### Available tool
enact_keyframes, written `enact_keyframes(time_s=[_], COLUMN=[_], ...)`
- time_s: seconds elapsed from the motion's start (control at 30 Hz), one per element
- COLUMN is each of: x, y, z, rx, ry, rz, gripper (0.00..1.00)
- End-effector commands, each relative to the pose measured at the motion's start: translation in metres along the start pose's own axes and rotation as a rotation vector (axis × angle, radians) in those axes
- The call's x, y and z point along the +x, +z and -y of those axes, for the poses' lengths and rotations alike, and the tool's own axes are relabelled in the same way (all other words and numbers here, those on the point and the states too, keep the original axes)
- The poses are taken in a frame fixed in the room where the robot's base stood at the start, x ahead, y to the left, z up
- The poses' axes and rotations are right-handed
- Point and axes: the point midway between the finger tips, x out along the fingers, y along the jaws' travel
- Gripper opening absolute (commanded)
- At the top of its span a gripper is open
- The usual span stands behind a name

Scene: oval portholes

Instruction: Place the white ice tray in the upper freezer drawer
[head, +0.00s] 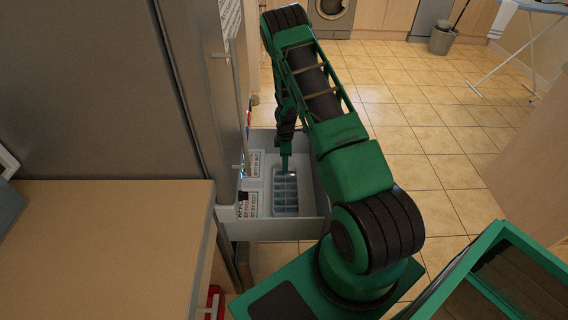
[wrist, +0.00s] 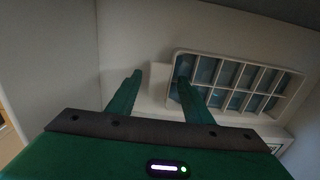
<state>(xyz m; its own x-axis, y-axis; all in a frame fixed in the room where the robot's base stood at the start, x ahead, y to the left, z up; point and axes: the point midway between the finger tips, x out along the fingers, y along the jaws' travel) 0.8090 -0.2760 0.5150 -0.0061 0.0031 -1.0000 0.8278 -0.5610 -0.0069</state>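The white ice tray (head: 285,190) has blue-grey compartments and lies inside the pulled-out white freezer drawer (head: 275,230). In the wrist view the tray (wrist: 235,85) shows at the upper right, slanted. My gripper (head: 285,167) reaches down into the drawer at the tray's far end. In the wrist view its two green fingers (wrist: 160,82) are apart. The right finger overlaps the tray's left end, and the left finger is outside it with a gap. Whether the fingers touch the tray I cannot tell.
Packages with printed labels (head: 247,204) lie in the drawer left of the tray. The grey fridge body (head: 120,90) stands at the left, with a wooden counter (head: 100,250) in front. Tiled floor (head: 400,110) is open to the right. An ironing board (head: 525,40) stands far right.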

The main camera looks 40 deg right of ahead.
Motion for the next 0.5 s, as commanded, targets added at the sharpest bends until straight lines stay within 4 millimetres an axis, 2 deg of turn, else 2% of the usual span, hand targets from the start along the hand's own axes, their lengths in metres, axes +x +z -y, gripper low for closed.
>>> enact_keyframes(time_s=[0.17, 0.27, 0.5], x=[-0.005, -0.017, -0.064], y=[-0.001, -0.002, -0.001], z=[0.0, -0.001, -0.001], rx=[-0.002, -0.002, -0.001], ry=[0.001, 0.003, 0.004], rz=[0.0, -0.001, -0.002], gripper=[0.46, 0.46, 0.46])
